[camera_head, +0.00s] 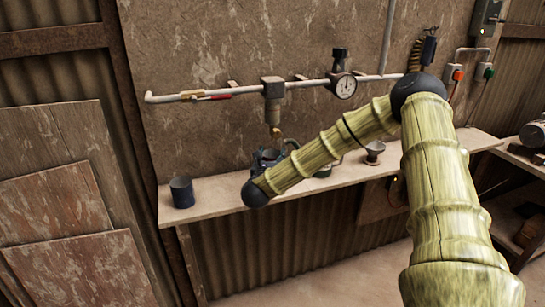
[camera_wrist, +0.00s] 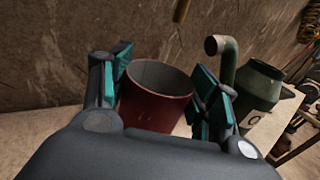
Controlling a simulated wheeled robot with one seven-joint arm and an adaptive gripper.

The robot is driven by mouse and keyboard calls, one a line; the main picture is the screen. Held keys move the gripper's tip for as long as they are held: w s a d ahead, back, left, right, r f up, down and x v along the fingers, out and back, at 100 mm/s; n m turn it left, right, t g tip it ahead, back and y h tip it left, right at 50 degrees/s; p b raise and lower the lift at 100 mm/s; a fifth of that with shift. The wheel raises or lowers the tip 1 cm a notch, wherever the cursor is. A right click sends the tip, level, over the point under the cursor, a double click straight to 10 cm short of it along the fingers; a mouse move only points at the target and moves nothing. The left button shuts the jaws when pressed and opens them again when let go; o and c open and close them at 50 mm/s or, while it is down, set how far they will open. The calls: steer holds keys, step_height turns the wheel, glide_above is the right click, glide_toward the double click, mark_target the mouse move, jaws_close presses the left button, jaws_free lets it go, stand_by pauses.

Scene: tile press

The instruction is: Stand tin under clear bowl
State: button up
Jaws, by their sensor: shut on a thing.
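A dark red, open-topped tin (camera_wrist: 157,98) stands roughly upright between my gripper's fingers (camera_wrist: 165,92) in the wrist view, pressed from both sides. It looks empty; its base is hidden by the gripper body. In the head view my gripper (camera_head: 269,158) is over the shelf, below the clear bowl (camera_head: 273,106) that hangs under a grey pipe fitting. A small brass drain (camera_head: 276,132) points down from the bowl; a brass tip also shows at the top of the wrist view (camera_wrist: 181,10). I cannot tell whether the tin touches the shelf.
A dark blue can (camera_head: 181,191) stands at the shelf's (camera_head: 222,190) left end. A green can (camera_wrist: 262,88) with a bent spout is close right of the gripper. A small funnel-shaped cup (camera_head: 374,149) stands farther right. A pipe with a gauge (camera_head: 344,86) runs above.

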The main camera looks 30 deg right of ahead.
steer(key=shift+w+d+f+p, duration=0.3)
steer(key=shift+w+d, duration=0.3)
steer(key=shift+w, duration=0.05)
steer(key=shift+f, duration=0.45)
steer(key=shift+f, duration=0.15)
steer(key=o, duration=1.1)
steer(key=shift+r, duration=0.25)
steer(key=b+v, duration=0.3)
steer(key=v, duration=0.7)
steer(key=shift+s+a+f, duration=0.1)
steer(key=shift+s+a, duration=0.15)
steer(key=shift+s, duration=0.05)
steer(key=shift+s+a, duration=0.45)
steer(key=shift+s, duration=0.05)
